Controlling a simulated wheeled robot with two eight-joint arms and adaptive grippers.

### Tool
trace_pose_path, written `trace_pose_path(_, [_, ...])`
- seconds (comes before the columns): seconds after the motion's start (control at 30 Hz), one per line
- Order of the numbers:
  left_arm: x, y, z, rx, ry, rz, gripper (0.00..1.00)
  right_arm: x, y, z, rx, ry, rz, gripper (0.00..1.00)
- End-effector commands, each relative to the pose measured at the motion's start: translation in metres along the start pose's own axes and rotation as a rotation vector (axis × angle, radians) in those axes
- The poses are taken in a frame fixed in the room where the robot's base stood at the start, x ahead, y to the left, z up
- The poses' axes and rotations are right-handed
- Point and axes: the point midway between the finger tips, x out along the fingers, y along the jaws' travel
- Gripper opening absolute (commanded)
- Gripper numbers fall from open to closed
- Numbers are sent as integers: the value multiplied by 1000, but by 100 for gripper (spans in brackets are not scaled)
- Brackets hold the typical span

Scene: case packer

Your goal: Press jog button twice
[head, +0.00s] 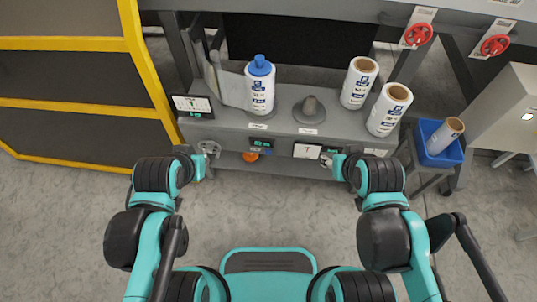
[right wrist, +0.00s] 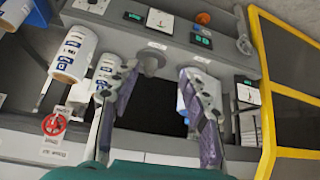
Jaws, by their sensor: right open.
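The machine's front panel (head: 285,166) carries small green-lit displays (head: 261,142), dials and an orange knob (head: 250,156). No part is legibly marked as the jog button, so I cannot tell which one it is. My left gripper (head: 204,160) is at the panel's left end, by a grey handwheel (head: 209,147); its fingers are too small to read. My right gripper (head: 329,160) is near the panel's right part, beside a white dial (head: 307,151). In the right wrist view its two fingers (right wrist: 158,72) are spread apart with nothing between them.
A blue-capped bottle (head: 261,88), a grey cone (head: 309,108) and two label rolls (head: 359,84) (head: 388,110) stand on the machine's deck. Red valve wheels (head: 417,35) are behind. A blue bin (head: 440,154) holds another roll at right. A yellow-framed guard (head: 150,75) stands at left.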

Motion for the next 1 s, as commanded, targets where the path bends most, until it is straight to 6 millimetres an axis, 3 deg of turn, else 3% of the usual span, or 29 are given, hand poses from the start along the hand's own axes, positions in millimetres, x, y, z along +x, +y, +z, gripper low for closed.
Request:
trace_pose_path(0.03, [0, 0, 0, 0, 0, 0, 0, 0, 0, 0, 0, 0, 0, 26])
trace_pose_path(0.13, [0, 0, 0, 0, 0, 0, 0, 0, 0, 0, 0, 0, 0, 0])
trace_pose_path(1.0, [0, 0, 0, 0, 0, 0, 0, 0, 0, 0, 0, 0, 0, 0])
